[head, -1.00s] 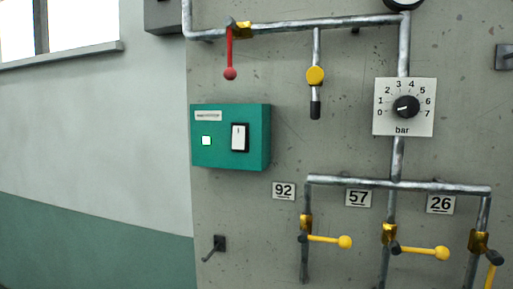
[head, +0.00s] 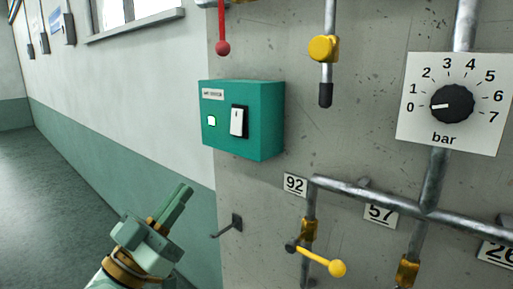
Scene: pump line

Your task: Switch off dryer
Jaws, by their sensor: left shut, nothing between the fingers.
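The dryer is a teal box (head: 226,118) on the concrete wall, left of centre. Its front has a small label, a pale, bright indicator (head: 212,121) and a white rocker switch (head: 237,121) in a black frame. The label is too small to read. My left gripper (head: 184,193) is below and to the left of the box, pointing up and right. It is shut, empty and apart from the box. My right gripper is not in view.
A red-handled lever (head: 223,46) hangs above the box. A yellow valve (head: 323,48) and a bar dial (head: 452,103) are to the right. Below are a hook (head: 236,222), a yellow lever (head: 337,268) and pipes numbered 92 and 57. The floor at left is clear.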

